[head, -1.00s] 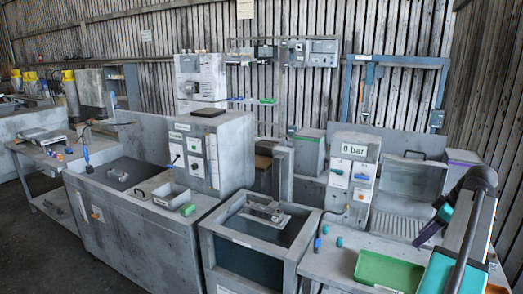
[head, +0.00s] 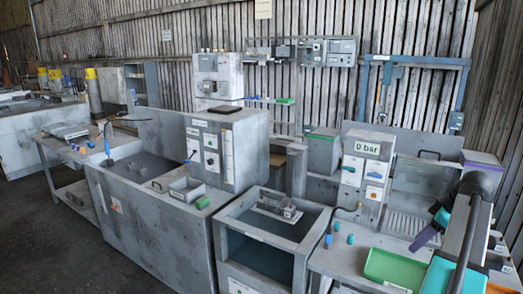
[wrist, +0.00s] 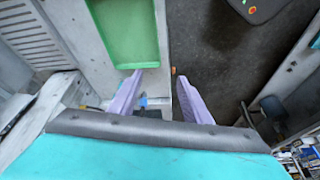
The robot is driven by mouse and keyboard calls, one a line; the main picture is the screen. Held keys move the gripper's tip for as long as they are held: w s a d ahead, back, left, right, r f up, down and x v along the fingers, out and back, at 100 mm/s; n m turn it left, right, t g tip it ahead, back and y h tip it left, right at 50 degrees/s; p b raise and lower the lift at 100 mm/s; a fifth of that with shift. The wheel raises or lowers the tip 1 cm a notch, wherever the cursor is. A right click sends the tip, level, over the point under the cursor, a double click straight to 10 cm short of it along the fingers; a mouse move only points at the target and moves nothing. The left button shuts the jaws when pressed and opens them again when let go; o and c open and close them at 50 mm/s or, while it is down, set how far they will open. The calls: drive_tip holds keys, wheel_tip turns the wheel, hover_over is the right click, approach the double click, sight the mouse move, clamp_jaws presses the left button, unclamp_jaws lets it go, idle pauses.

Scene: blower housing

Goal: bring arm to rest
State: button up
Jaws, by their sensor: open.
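My arm reaches in from the right edge of the head view. My gripper (head: 430,233), with purple fingers, is over the right-hand bench, above and to the right of the green tray (head: 392,271) in the picture. In the wrist view the two purple fingers (wrist: 157,88) stand apart with nothing between them. The green tray (wrist: 127,30) lies beyond the left finger there and looks empty. Whether the fingers touch anything is not clear, but no contact shows.
The bench (head: 342,262) holds small teal and blue parts. A "0 bar" cabinet (head: 367,165) stands behind it. An open-topped glazed box (head: 262,258) is left of the bench. Dark open floor (wrist: 225,75) lies right of the bench in the wrist view.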

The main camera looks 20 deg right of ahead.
drive_tip(key=w+a+f+n+g+y+b, duration=0.1)
drive_tip(key=w+a+f, duration=0.4)
drive_tip(key=a+f, duration=0.4)
drive_tip(key=w+a+f+n+g+y+b, duration=0.1)
drive_tip(key=w+a+f+n+g, duration=0.1)
drive_tip(key=w+a+f, duration=0.5)
drive_tip(key=w+a+f+n+g+y+b, duration=0.1)
drive_tip(key=w+a+f+y+b, duration=0.15)
drive_tip(key=a+f, duration=0.8)
drive_tip(key=a+f+g, duration=0.2)
drive_tip(key=a+f, duration=0.8)
drive_tip(key=s+a+f+g+h+b, duration=0.1)
drive_tip(key=s+a+f+g, duration=0.1)
drive_tip(key=s+a+f, duration=0.45)
drive_tip(key=s+a+f+g+h+b, duration=0.15)
drive_tip(key=s+a+f, duration=0.25)
drive_tip(key=a+f, duration=0.55)
drive_tip(key=s+a+f+m+h+b, duration=0.2)
drive_tip(key=s+a+f+m+h, duration=0.2)
drive_tip(key=s+f+m, duration=0.4)
drive_tip(key=s+f, duration=0.4)
drive_tip(key=s, duration=0.3)
drive_tip(key=shift+s, duration=0.3)
